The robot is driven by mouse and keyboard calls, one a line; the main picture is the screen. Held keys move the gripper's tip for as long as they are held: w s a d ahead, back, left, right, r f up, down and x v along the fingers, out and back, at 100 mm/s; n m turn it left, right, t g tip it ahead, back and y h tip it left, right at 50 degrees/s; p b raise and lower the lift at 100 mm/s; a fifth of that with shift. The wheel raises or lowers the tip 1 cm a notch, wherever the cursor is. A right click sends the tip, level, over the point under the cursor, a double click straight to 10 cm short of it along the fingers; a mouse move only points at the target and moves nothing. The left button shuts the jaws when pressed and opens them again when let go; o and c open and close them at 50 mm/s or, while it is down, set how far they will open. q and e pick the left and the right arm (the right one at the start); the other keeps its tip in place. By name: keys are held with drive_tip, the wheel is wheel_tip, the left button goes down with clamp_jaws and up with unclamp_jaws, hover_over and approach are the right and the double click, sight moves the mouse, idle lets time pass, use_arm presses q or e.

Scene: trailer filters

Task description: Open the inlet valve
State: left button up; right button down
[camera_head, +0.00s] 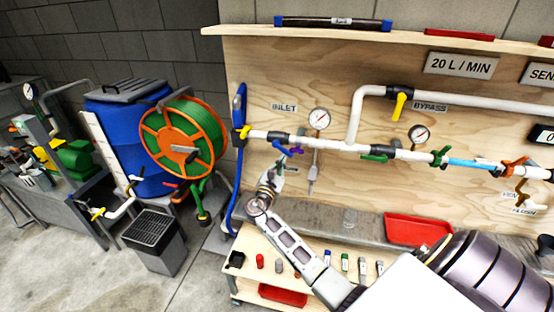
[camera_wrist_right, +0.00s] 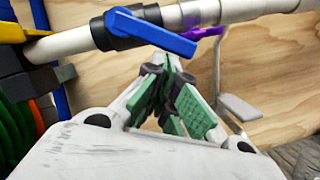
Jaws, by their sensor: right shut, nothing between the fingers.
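The INLET label (camera_head: 285,107) is on the plywood panel above the left end of the white pipe. Below it a black valve body (camera_head: 278,136) carries a blue lever (camera_head: 279,147). In the wrist view the blue lever (camera_wrist_right: 150,32) slants down to the right from the black valve body (camera_wrist_right: 115,30), at an angle to the pipe. My right gripper (camera_head: 279,168) is just below this valve. In the wrist view its fingers with green pads (camera_wrist_right: 180,85) are together and empty, close below the lever; contact cannot be told. My left gripper is out of view.
A purple handle (camera_head: 295,152) is just right of the blue lever, and a yellow handle (camera_head: 243,131) is to its left. A gauge (camera_head: 319,118) stands above the pipe. A low bench with a red tray (camera_head: 415,229) is below. A blue hose (camera_head: 238,180) hangs at the panel's left edge.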

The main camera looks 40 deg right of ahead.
sight(289, 156)
drive_tip(key=shift+s+d+r+n+t+p, duration=0.3)
drive_tip(key=shift+s+d+r+n+p, duration=0.25)
drive_tip(key=shift+n+p, duration=0.35)
drive_tip(key=shift+s+d+r+n+t+p, duration=0.35)
drive_tip(key=shift+s+r+n+p, duration=0.2)
drive_tip(key=shift+n+p, duration=0.3)
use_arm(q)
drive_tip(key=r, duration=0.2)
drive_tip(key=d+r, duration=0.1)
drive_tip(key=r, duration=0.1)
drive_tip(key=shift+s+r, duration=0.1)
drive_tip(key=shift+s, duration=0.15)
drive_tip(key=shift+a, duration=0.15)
use_arm(e)
drive_tip(key=shift+f, duration=0.1)
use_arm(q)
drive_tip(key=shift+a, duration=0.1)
use_arm(e)
drive_tip(key=shift+d+f, duration=0.1)
